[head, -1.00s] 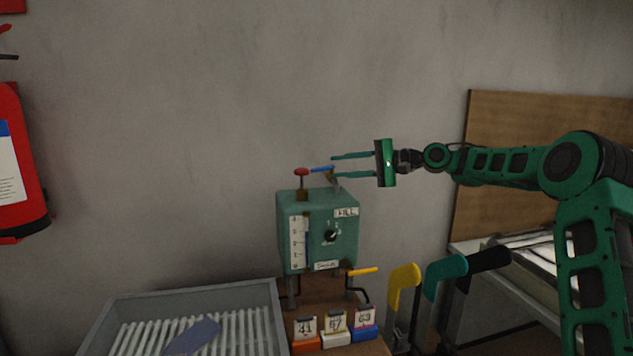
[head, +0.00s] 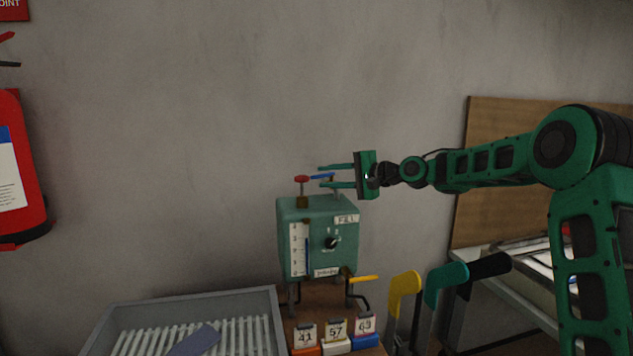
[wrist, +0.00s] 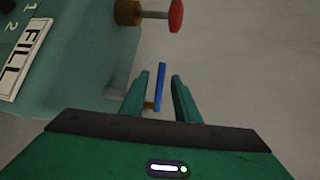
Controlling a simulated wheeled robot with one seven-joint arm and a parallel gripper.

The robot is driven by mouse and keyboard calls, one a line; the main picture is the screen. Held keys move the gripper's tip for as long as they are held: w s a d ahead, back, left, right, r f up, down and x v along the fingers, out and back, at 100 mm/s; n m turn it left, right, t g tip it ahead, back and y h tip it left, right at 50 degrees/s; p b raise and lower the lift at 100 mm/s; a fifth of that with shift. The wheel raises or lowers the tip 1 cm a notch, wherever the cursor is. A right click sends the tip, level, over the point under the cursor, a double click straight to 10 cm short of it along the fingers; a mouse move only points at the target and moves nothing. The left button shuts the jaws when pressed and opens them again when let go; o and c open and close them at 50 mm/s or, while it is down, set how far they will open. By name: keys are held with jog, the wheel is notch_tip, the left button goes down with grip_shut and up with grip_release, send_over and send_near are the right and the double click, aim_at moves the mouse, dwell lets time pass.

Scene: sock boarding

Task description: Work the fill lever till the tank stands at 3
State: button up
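The tank unit is a green box (head: 343,262) with a FILL label, a small black knob and a white scale (head: 298,250) on its front. A blue column (head: 308,254) beside the scale reaches roughly the 3 mark; it is too small to read exactly. The blue fill lever (head: 321,177) stands on top at the right. My gripper (head: 321,176) is open, its two fingers on either side of the lever. In the wrist view the blue lever (wrist: 161,88) lies between the open fingers, with a gap to the right finger; contact with the left one is unclear.
A red knob (head: 301,179) stands on top left of the box, near my fingertips. A yellow lever (head: 363,279) juts out below right. Numbered blocks (head: 335,345) and a grey ribbed tray (head: 192,296) lie in front. Yellow, teal and black handles (head: 446,280) stand right.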

aim_at(320, 177)
jog(key=shift+x, duration=2)
grip_shut()
